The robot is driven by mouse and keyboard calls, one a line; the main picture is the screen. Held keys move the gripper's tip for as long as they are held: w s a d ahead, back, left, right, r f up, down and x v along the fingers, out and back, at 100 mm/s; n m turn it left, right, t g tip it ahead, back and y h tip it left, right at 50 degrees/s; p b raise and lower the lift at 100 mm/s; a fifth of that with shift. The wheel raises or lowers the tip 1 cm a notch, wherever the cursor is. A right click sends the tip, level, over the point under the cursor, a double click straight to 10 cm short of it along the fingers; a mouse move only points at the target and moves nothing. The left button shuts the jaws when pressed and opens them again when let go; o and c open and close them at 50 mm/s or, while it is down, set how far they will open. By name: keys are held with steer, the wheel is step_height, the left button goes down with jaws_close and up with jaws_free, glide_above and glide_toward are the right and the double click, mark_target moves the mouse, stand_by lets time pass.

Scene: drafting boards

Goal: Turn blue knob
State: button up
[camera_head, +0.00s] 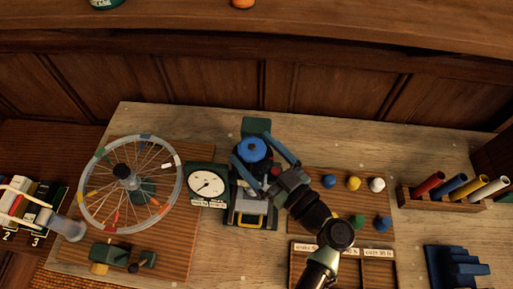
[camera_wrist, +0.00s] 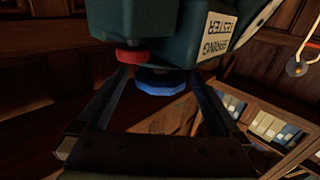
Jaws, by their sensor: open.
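In the wrist view the faceted blue knob (camera_wrist: 161,82) shows between the fingertips, with a small gap on each side. My gripper (camera_head: 263,150) is open, its blue-grey fingers on either side of the knob in the head view. The gripper (camera_wrist: 159,78) holds nothing. Whether a finger touches the knob I cannot tell. A red knob (camera_wrist: 130,55) is beside the blue one, close to the left fingertip.
A white dial gauge (camera_head: 207,184) adjoins the tester on its left. A spoked wheel (camera_head: 176,190) stands further left. Coloured knobs (camera_head: 353,183) sit on a board to the right, beside a rack (camera_head: 436,204) of coloured tubes. A labelled wooden tray (camera_head: 300,266) lies in front.

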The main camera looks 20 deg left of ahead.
steer(key=c, duration=1.2)
steer(key=shift+c, duration=0.2)
steer(key=shift+s+f+b, duration=0.1)
steer(key=shift+b, duration=0.2)
